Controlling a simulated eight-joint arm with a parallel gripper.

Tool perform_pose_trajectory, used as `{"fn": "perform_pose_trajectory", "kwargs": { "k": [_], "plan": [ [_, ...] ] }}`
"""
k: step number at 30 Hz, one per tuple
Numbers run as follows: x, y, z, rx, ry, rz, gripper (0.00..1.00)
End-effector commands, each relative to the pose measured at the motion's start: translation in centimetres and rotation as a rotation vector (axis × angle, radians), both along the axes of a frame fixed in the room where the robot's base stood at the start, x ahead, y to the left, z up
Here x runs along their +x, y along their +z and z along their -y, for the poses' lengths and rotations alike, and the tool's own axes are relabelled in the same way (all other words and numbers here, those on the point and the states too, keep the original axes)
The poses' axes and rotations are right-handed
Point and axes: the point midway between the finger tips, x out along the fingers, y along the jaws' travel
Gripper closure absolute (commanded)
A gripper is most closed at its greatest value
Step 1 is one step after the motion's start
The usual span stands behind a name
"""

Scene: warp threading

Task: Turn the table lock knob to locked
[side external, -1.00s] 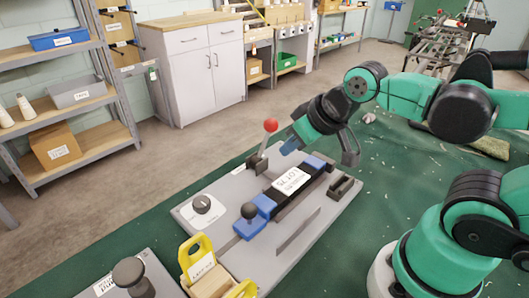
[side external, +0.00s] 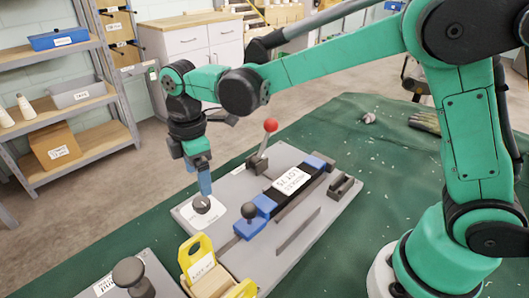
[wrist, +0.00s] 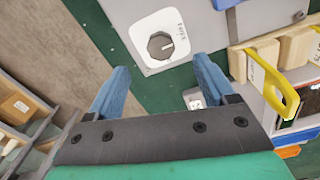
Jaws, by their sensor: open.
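The lock knob (side external: 202,204) is a round dark knob on a white plate at the left corner of the grey board (side external: 300,240). In the wrist view the knob (wrist: 160,45) shows a short white pointer mark directed to the right; the writing on its plate is too small to read. My gripper (side external: 205,188) points down just above the knob in the side view, and I cannot tell there whether it touches. In the wrist view my gripper (wrist: 161,65) has its two blue fingers spread apart, with nothing between them and the knob just beyond the fingertips.
A lever with a red ball (side external: 270,125) stands behind the knob. A blue slide with a black ball handle (side external: 249,211) and a labelled black block (side external: 292,180) lie to the right. A yellow-handled holder (side external: 196,256) and a large grey knob (side external: 129,271) are in front.

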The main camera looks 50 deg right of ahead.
Motion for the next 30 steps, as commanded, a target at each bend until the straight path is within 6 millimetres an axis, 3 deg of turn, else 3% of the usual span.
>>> {"fn": "perform_pose_trajectory", "kwargs": {
  "k": [15,25,30],
  "plan": [
    [0.2,-5.6,-0.4,-0.006,0.041,-0.016,0.23],
    [0.2,-6.1,-0.4,-0.005,0.039,-0.015,0.23],
    [0.2,-6.1,-0.4,-0.005,0.039,-0.015,0.72]
  ]
}}
